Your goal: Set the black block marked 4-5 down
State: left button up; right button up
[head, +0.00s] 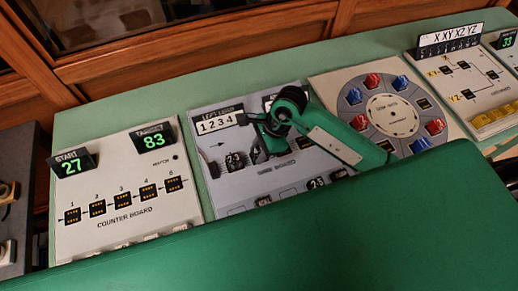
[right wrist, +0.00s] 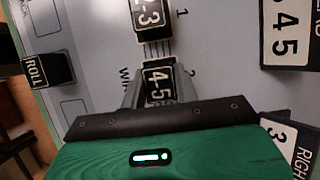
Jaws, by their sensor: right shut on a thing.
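The black block marked 4-5 (right wrist: 158,80) shows in the right wrist view, between the two grey fingers of my right gripper (right wrist: 158,92). The gripper is shut on it. A black block marked 2-3 (right wrist: 152,18) lies just ahead of it, by a set of dark printed lines on the grey board (right wrist: 95,65). I cannot tell whether the 4-5 block touches the board. In the head view my right gripper (head: 269,140) is over the grey board (head: 222,190), right of the 2-3 block (head: 235,161); the held block is hidden there. My left gripper is not in view.
The counter board (head: 120,222) is to the left, the round dial board (head: 390,112) to the right.

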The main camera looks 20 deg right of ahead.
jog(key=o, duration=1)
jog(key=shift+c, duration=0.2)
